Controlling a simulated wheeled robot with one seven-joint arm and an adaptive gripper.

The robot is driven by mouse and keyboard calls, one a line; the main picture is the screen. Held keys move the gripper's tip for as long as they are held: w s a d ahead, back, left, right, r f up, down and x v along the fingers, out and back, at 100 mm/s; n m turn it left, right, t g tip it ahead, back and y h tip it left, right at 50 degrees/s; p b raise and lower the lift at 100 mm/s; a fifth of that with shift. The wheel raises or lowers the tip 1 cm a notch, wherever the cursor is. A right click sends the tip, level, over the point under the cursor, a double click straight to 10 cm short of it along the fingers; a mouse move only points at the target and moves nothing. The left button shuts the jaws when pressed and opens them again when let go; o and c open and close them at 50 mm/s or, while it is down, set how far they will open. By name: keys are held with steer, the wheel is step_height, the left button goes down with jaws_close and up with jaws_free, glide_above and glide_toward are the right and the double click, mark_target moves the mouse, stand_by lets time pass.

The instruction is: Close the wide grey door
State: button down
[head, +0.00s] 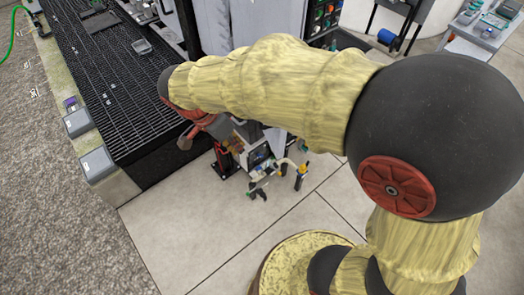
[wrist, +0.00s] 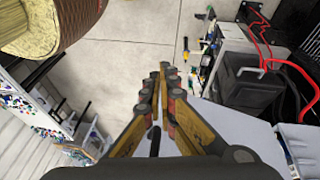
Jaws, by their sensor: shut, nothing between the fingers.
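A tall, wide light-grey panel (head: 268,20), which looks like the wide grey door, stands at the top middle of the head view. My arm hides its lower part. I cannot tell how far it is open. My gripper (head: 187,138) is at the end of the arm, left of and below the panel, near the dark grated bench. In the wrist view my gripper (wrist: 162,72) is shut and empty. A smooth pale-grey surface (wrist: 240,125) lies beneath and right of the fingers. I cannot tell whether it is the same panel or whether the fingers touch it.
A long black grated bench (head: 110,80) runs along the left. Boxes and tools (head: 262,160) clutter the floor under my arm. A dark case with red cables (wrist: 245,80) is at right in the wrist view. Tiled floor (head: 190,235) is clear in front.

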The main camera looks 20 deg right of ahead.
steer(key=d+f+m+p, duration=0.3)
steer(key=d+f+m, duration=0.1)
steer(key=d+f, duration=0.4)
steer(key=shift+d+f+m, duration=0.25)
steer(key=shift+m, duration=0.15)
stand_by(0.3)
steer(key=shift+s, duration=0.1)
